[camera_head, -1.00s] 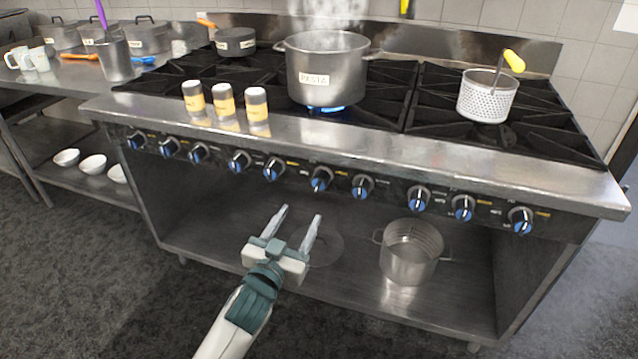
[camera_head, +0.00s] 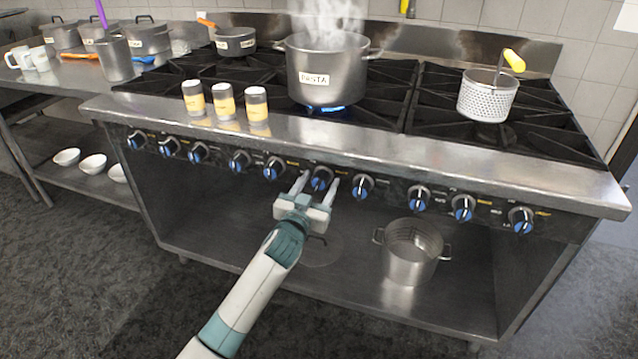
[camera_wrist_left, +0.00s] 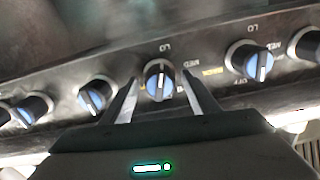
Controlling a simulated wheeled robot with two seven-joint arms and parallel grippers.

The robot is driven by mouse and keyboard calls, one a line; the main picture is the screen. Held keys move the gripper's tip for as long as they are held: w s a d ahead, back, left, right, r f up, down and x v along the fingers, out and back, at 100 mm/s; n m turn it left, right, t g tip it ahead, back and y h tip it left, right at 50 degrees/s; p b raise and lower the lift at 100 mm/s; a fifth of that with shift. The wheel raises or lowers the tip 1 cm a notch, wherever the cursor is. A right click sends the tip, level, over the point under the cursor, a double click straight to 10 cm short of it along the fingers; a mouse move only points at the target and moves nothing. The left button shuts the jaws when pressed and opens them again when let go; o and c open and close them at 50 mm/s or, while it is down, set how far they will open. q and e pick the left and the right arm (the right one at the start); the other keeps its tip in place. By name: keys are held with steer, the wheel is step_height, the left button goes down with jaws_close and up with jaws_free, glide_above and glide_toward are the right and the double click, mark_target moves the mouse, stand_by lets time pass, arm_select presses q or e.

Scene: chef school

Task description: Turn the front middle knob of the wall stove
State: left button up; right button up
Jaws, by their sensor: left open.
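The wall stove (camera_head: 420,168) has a row of blue-faced knobs along its front panel. My left gripper (camera_head: 318,183) is open, its two fingers pointing at a middle knob (camera_head: 321,178), one finger on each side of it. In the left wrist view this knob (camera_wrist_left: 159,80) sits between the fingertips of the gripper (camera_wrist_left: 160,92), with a gap showing on each side. Its pointer stands close to upright there. Whether the fingers touch the knob cannot be told. My right gripper is not in view.
Neighbouring knobs sit close on the left (camera_head: 273,168) and right (camera_head: 363,186). A steaming pasta pot (camera_head: 326,72) stands over a lit blue flame. Several shakers (camera_head: 226,103) stand near the front ledge. A pot (camera_head: 410,252) sits on the lower shelf.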

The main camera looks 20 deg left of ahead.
arm_select(q)
steer(key=shift+w, duration=0.1)
steer(key=c, duration=1.1)
steer(key=shift+o, duration=0.2)
